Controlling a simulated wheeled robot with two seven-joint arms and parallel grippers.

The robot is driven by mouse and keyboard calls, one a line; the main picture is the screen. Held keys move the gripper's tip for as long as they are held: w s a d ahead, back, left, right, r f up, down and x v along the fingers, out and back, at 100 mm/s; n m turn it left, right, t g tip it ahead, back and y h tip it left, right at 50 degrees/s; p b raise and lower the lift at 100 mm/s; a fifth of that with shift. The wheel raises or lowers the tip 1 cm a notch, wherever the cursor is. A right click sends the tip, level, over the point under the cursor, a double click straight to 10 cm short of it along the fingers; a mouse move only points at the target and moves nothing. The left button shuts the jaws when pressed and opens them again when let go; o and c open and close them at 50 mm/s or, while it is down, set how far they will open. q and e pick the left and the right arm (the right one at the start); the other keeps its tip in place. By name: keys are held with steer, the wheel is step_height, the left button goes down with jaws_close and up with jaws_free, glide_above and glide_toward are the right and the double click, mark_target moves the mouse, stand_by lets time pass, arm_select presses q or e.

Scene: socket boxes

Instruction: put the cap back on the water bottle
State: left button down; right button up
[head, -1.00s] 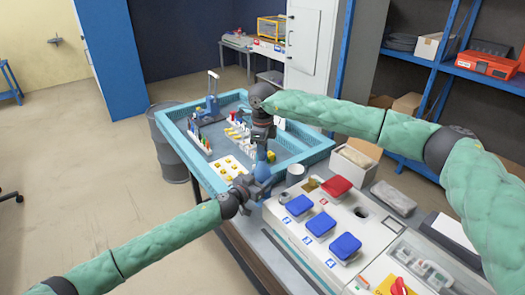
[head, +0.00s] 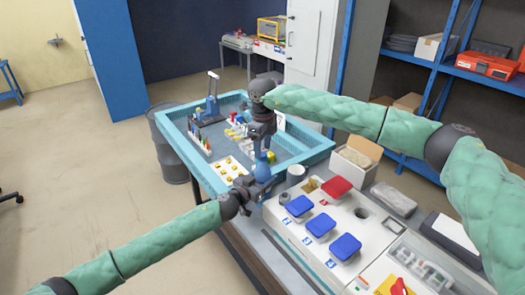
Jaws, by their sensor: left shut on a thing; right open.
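The water bottle (head: 262,171) is a small blue shape at the front edge of the blue-rimmed tray. My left gripper (head: 256,183) is shut on it from the lower left and hides its lower part. My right gripper (head: 262,149) points down from above, open, just over the top of the bottle. Whether its fingers touch the bottle top is too small to tell. I cannot make out the cap; the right gripper covers the area around the bottle's top.
The blue-rimmed tray (head: 181,142) holds a rack of coloured pieces (head: 198,140) and a white plate with yellow pieces (head: 230,169). A white cup (head: 296,174) stands right of the bottle. Blue-lidded socket boxes (head: 321,225) and an open carton (head: 355,158) are at the right.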

steer(key=shift+r, duration=1.3)
steer(key=shift+r, duration=0.1)
steer(key=shift+c, duration=0.3)
steer(key=shift+r+n, duration=1.65)
steer(key=shift+n, duration=0.35)
steer(key=shift+f, duration=0.1)
steer(key=shift+f, duration=3.95)
